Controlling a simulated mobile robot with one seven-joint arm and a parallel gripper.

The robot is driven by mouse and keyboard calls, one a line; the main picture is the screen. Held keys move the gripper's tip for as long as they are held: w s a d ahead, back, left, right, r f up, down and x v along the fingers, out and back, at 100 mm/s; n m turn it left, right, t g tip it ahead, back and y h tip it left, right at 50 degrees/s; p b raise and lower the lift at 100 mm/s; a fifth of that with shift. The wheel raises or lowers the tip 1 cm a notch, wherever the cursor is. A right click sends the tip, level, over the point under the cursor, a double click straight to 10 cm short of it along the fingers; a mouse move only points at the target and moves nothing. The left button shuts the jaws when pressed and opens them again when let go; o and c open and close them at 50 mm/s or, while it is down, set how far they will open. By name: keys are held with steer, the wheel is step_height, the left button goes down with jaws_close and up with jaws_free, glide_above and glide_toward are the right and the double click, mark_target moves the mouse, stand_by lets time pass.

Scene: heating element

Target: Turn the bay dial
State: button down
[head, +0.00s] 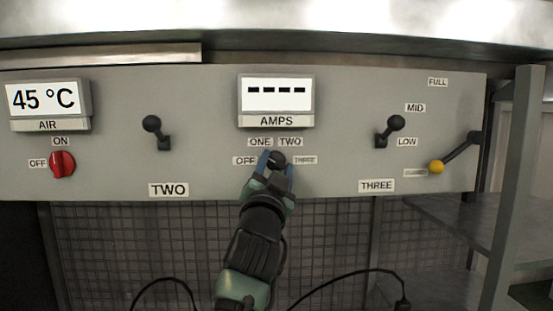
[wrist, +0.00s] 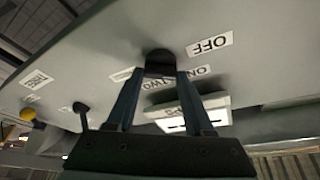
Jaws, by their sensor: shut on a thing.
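The bay dial (head: 278,158) is a small black knob on the grey panel, below the AMPS display (head: 276,97). Labels OFF, ONE, TWO and THREE stand around it. My gripper (head: 276,166) reaches up from below, its blue fingers on both sides of the dial. In the wrist view the dial (wrist: 159,60) sits between the two fingertips (wrist: 160,74), and the gripper is shut on it. The AMPS display shows dashes. Which label the dial points to cannot be told, as the fingers hide part of it.
Black levers (head: 153,128) and (head: 391,128) stand left and right of the dial. A red knob (head: 62,164) sits under the 45 °C AIR display (head: 46,100). A yellow-tipped lever (head: 437,167) is at the right, by a grey post (head: 512,190). Black cables hang below.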

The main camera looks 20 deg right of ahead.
steer(key=m+p, duration=0.1)
steer(key=m+g+h, duration=0.1)
steer(key=m, duration=0.1)
steer(key=shift+a+r+m+p, duration=0.1)
steer(key=shift+r+m+p, duration=0.1)
steer(key=shift+m+p, duration=0.15)
steer(key=shift+f+m+g+p, duration=0.15)
steer(key=shift+m+g+p, duration=0.65)
steer(key=shift+m+p, duration=0.6)
steer(key=shift+m+h, duration=0.3)
steer(key=shift+m, duration=0.05)
steer(key=shift+c, duration=1.4)
jaws_free()
steer(key=shift+s+b, duration=0.1)
steer(key=shift+b, duration=0.2)
